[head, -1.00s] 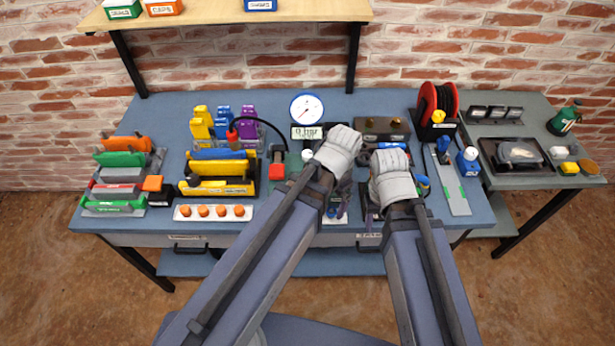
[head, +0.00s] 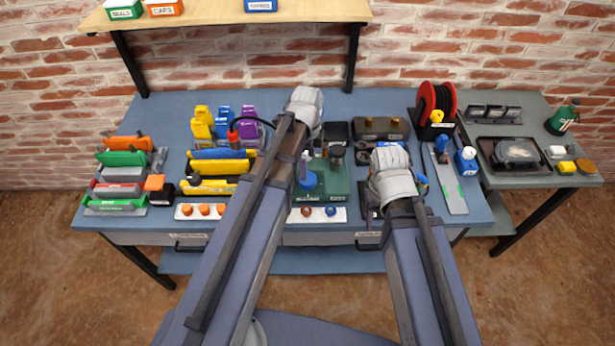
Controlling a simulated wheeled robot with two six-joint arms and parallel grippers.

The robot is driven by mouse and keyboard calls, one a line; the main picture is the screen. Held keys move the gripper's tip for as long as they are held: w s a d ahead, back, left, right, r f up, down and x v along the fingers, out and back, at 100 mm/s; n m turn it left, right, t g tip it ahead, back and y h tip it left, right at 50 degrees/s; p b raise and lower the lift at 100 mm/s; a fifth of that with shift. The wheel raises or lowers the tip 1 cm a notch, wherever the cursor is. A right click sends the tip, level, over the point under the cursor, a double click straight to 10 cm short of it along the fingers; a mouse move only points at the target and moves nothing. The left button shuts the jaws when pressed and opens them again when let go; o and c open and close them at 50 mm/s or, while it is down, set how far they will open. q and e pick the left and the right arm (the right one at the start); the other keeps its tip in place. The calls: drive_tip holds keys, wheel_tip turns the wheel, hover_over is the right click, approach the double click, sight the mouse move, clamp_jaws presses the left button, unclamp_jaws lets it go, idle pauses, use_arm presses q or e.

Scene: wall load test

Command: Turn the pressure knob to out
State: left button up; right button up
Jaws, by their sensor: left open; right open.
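A green unit (head: 338,190) with a label on its front edge stands at the middle of the bench. It carries a blue round knob or cap (head: 307,181) and a dark round part (head: 336,153). I cannot tell which is the pressure knob or read its setting. My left gripper (head: 305,104) is above the back of the unit, in front of where the gauge stands, and hides the gauge. My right gripper (head: 390,163) hovers right of the unit. Both are seen from behind, with fingertips hidden; both are open, and I see nothing held.
Coloured clamps and blocks (head: 222,167) fill the left. A brown block (head: 381,128) and red cable reel (head: 437,103) stand right. The bench's back left (head: 160,110) is clear.

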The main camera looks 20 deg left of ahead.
sight(308, 178)
use_arm(q)
wheel_tip(308, 178, down, 8)
drive_tip(key=b, duration=0.7)
drive_tip(key=shift+r, duration=0.2)
drive_tip(key=c, duration=1.4)
